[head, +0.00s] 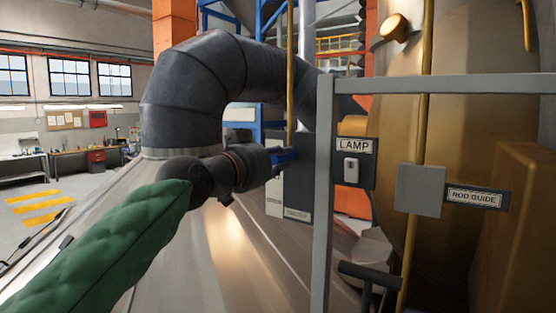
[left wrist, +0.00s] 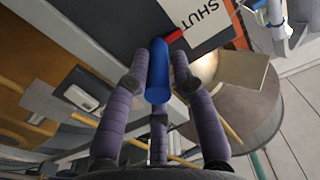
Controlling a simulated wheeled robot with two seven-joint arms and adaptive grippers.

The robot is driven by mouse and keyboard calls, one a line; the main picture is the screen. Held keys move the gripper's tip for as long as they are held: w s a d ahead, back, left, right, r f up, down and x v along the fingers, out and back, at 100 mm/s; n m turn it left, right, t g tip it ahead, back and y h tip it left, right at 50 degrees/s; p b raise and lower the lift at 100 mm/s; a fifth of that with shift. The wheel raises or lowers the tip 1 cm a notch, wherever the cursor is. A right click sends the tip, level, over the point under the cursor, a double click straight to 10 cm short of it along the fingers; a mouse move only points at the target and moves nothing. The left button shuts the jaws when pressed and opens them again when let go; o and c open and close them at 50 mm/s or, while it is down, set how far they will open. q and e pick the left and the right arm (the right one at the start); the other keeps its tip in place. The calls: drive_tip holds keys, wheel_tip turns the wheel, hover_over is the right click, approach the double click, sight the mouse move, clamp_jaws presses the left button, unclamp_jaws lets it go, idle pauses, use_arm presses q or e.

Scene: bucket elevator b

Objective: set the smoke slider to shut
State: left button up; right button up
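The smoke slider's blue handle (left wrist: 157,75) sticks out toward the camera in the left wrist view. In the head view my left gripper (head: 270,163) meets the blue handle (head: 288,156) in front of a dark panel (head: 298,195). The pointer is hidden there. My right gripper is not in view.
A grey upright post (head: 323,200) and rail (head: 440,84) stand just right of the handle. Beyond are a LAMP switch (head: 351,170) and a ROD GUIDE block (head: 419,190) on a brass rod. A thick dark duct (head: 190,95) curves above my left arm.

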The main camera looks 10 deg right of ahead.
use_arm(q)
drive_tip(key=shift+o, duration=1)
drive_tip(key=shift+r, duration=0.15)
drive_tip(key=v, duration=1.2)
